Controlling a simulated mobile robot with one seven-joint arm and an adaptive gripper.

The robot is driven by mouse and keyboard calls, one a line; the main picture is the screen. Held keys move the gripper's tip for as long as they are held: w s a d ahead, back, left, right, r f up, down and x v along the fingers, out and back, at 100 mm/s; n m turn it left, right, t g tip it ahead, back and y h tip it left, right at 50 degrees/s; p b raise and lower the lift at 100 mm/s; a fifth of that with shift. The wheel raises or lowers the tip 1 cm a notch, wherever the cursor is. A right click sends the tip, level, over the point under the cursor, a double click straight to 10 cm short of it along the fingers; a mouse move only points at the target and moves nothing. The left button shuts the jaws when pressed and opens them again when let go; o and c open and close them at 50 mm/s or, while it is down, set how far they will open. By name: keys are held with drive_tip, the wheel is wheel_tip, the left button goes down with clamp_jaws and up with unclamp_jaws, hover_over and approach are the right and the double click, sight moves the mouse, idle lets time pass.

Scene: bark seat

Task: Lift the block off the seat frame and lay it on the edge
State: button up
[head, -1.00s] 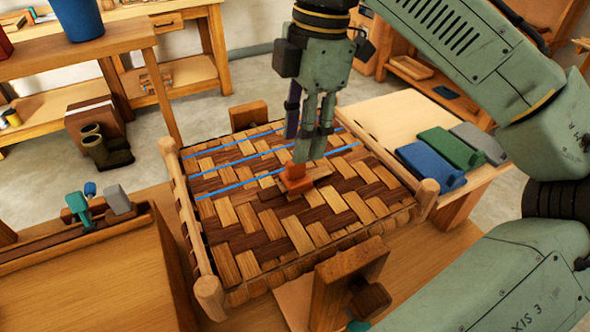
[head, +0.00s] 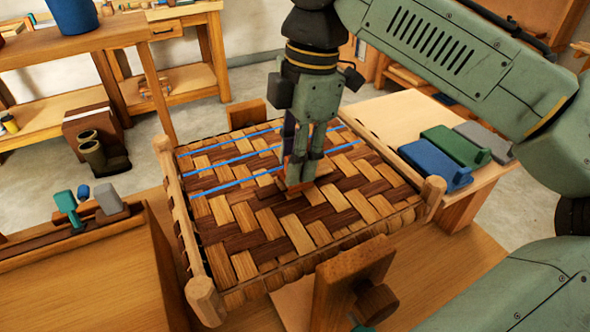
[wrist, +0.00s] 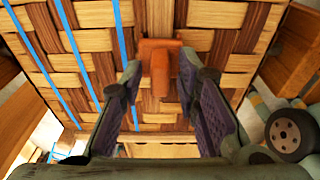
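The block is orange-brown with a narrower raised grip, and lies on the woven bark seat (head: 262,222). In the wrist view the block (wrist: 160,56) sits ahead between my fingertips, with a small gap seeming to show on each side. My gripper (head: 302,186) points down over the middle of the seat, and its fingers hide most of the block in the head view. In the wrist view my gripper (wrist: 160,72) has its two fingers apart. The seat frame (head: 205,300) has light wooden rails and rounded corner posts.
Blue, green and grey tools (head: 436,163) lie on the pale board at right. A wooden upright with a knob (head: 350,282) stands at the seat's near side. A tool rack (head: 75,235) is at left. Blue strands cross the far part of the seat.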

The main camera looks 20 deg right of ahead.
clamp_jaws()
idle(0.3)
